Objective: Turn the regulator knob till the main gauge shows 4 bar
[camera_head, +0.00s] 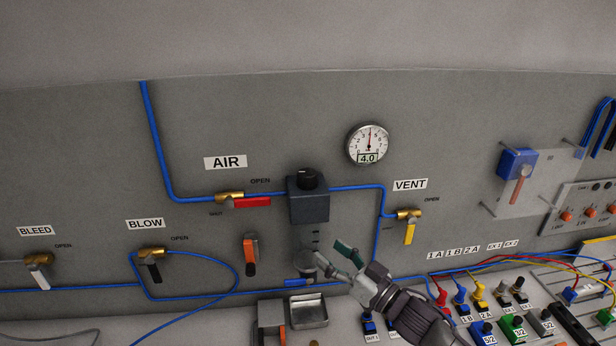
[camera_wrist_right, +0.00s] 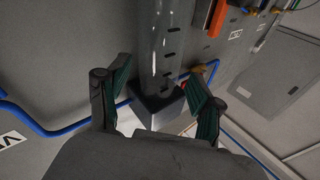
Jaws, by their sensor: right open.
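The regulator is a dark block (camera_head: 308,206) on the wall with a black knob (camera_head: 307,179) on top. A clear bowl with dark level marks hangs under it and also shows in the right wrist view (camera_wrist_right: 158,45). The main gauge (camera_head: 368,145) is round and white; its needle points nearly straight up and its readout shows 4.0. My right gripper (camera_head: 332,256) is open and empty, below the block beside the bowl. In the right wrist view its fingers stand apart on either side of the block (camera_wrist_right: 155,106); the knob cannot be made out there. My left gripper is out of view.
The AIR valve (camera_head: 232,199) with a red handle is left of the regulator; the VENT valve (camera_head: 409,219) with a yellow handle is right. An orange-handled lever (camera_head: 250,253) and a metal tray (camera_head: 306,311) are near the bowl. Blue pipes run along the wall.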

